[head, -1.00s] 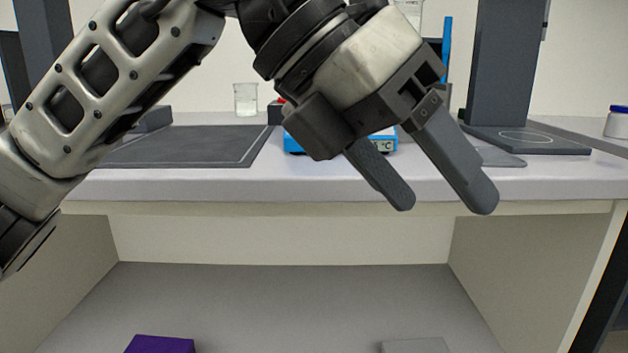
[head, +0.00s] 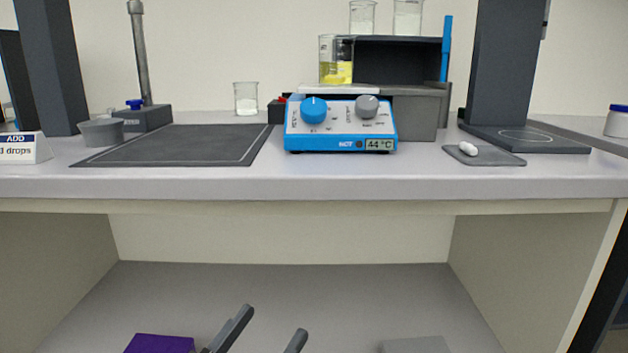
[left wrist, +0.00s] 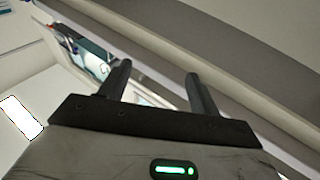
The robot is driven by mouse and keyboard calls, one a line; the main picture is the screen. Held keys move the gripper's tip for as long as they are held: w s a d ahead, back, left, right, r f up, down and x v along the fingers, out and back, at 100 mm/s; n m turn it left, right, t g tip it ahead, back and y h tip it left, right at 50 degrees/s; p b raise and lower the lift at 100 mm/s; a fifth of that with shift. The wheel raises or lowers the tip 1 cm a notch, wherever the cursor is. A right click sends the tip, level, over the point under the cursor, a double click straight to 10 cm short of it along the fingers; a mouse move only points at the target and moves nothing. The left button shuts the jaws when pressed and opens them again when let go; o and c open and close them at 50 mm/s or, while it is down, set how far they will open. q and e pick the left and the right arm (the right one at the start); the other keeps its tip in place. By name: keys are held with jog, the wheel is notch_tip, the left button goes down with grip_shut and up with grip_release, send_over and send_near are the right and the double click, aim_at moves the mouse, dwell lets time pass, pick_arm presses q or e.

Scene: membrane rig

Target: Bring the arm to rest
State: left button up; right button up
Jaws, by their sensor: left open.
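My left gripper (head: 262,335) shows only its two dark fingers at the bottom edge of the head view, low in front of the open bay under the bench. The fingers stand apart with nothing between them. In the left wrist view my left gripper (left wrist: 156,84) is also open and empty, with the pale bench edge seen slantwise beyond the fingertips. The rest of the left arm is out of the head view. My right gripper is in neither view.
The bench (head: 330,188) carries a blue hotplate (head: 340,143) reading 44 °C, a beaker of yellow liquid (head: 338,72), a dark mat (head: 180,146) and a small pad (head: 505,158) with a white piece. Below lie a purple box (head: 160,344) and a grey box (head: 415,346).

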pick_arm(q)
jog(key=s+a+f+n+g+y, duration=0.25)
jog(key=s+f+g, duration=0.35)
jog(key=f, duration=0.6)
jog(key=s+a+r+g+y+p, duration=0.1)
jog(key=r+p, duration=0.4)
jog(key=p, duration=0.7)
jog(key=s+a+r+n+y+p, duration=0.1)
jog(key=r+p, duration=0.5)
jog(key=p, duration=0.7)
jog(key=s+a+y, duration=0.1)
jog(key=a+y, duration=0.1)
jog(key=a, duration=0.1)
jog(key=shift+s+g, duration=0.35)
jog(key=shift+g, duration=0.05)
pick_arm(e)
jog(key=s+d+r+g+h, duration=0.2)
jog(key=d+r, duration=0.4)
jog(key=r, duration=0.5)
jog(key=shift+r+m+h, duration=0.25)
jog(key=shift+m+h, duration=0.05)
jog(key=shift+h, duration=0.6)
